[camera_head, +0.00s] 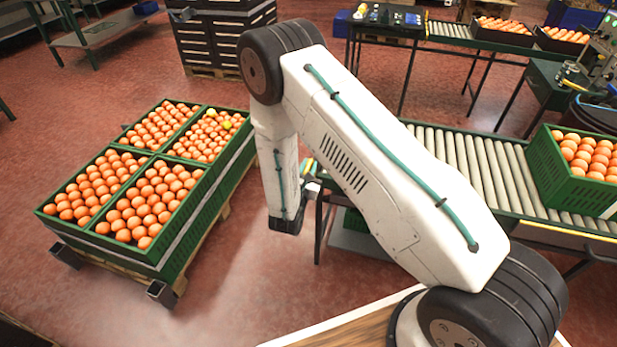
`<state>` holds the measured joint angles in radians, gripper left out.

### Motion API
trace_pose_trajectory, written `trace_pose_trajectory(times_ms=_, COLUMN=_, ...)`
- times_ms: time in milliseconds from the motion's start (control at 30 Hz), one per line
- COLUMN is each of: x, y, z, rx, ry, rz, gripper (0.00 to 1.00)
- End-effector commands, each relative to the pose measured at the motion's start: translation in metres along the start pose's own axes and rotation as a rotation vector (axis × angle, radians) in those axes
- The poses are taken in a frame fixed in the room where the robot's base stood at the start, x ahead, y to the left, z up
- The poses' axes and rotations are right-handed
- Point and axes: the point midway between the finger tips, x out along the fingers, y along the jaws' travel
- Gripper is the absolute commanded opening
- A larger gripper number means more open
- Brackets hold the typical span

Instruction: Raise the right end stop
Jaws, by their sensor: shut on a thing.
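My white arm reaches across the middle of the view, and its forearm points down at the left end of the near roller conveyor (470,165). My gripper (309,184) is at that conveyor end, mostly hidden behind the forearm and wrist. A small piece with yellow marks, which looks like the end stop (307,166), shows just right of the forearm. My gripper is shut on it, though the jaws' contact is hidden. How high the stop stands cannot be told.
Red floor lies clear between. Another conveyor (450,32) with crates is behind.

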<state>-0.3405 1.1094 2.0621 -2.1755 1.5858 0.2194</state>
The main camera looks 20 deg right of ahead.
Motion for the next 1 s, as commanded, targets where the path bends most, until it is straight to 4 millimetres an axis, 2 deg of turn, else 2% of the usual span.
trace_pose_trajectory(times_ms=100, x=0.001, y=0.006, z=0.015, rx=0.007, ry=-0.005, rz=0.004, gripper=0.0)
trace_pose_trajectory(times_ms=433, x=0.001, y=0.007, z=0.018, rx=0.008, ry=-0.01, rz=0.005, gripper=0.0)
trace_pose_trajectory(times_ms=467, x=0.001, y=0.007, z=0.018, rx=0.009, ry=-0.01, rz=0.005, gripper=0.24)
trace_pose_trajectory(times_ms=500, x=0.001, y=0.007, z=0.018, rx=0.008, ry=-0.01, rz=0.005, gripper=0.35)
trace_pose_trajectory(times_ms=533, x=0.001, y=0.007, z=0.018, rx=0.008, ry=-0.009, rz=0.005, gripper=0.38)
trace_pose_trajectory(times_ms=833, x=-0.001, y=0.004, z=0.016, rx=0.003, ry=-0.004, rz=0.002, gripper=0.38)
trace_pose_trajectory(times_ms=1000, x=-0.024, y=0.006, z=0.015, rx=0.003, ry=-0.002, rz=0.007, gripper=0.38)
